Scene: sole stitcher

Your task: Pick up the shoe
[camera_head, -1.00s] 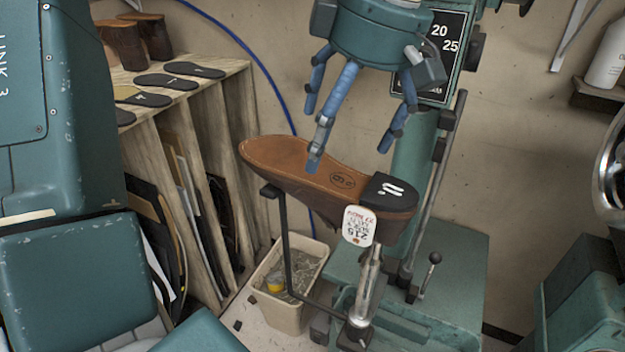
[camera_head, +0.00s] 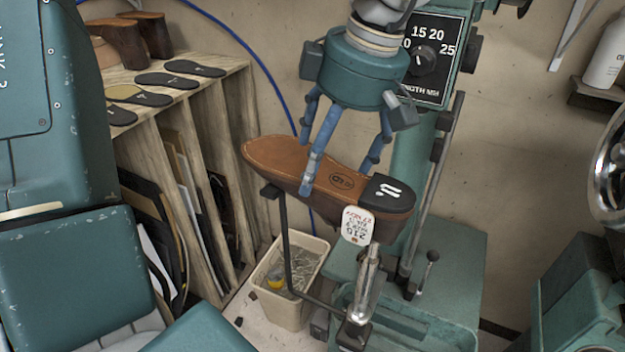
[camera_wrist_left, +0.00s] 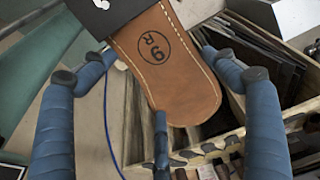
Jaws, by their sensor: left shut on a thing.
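The brown shoe (camera_head: 285,160) is sole up on the metal stand of the stitcher, with a black heel and a white tag (camera_head: 357,227). My left gripper (camera_head: 336,176) comes down over it from above. Its blue fingers are shut on the shoe's middle, one on the near side and the others at the far side, partly hidden behind the shoe. In the left wrist view the tan sole (camera_wrist_left: 178,75) lies between the blue fingers. The shoe still sits at the stand's top. My right gripper is not in view.
A green machine column with a dial plate (camera_head: 428,60) stands close behind the gripper. A wooden rack (camera_head: 200,110) with soles and shoe forms on top is at left. A bin (camera_head: 290,310) is on the floor below. A white bottle (camera_head: 608,55) stands on a shelf at right.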

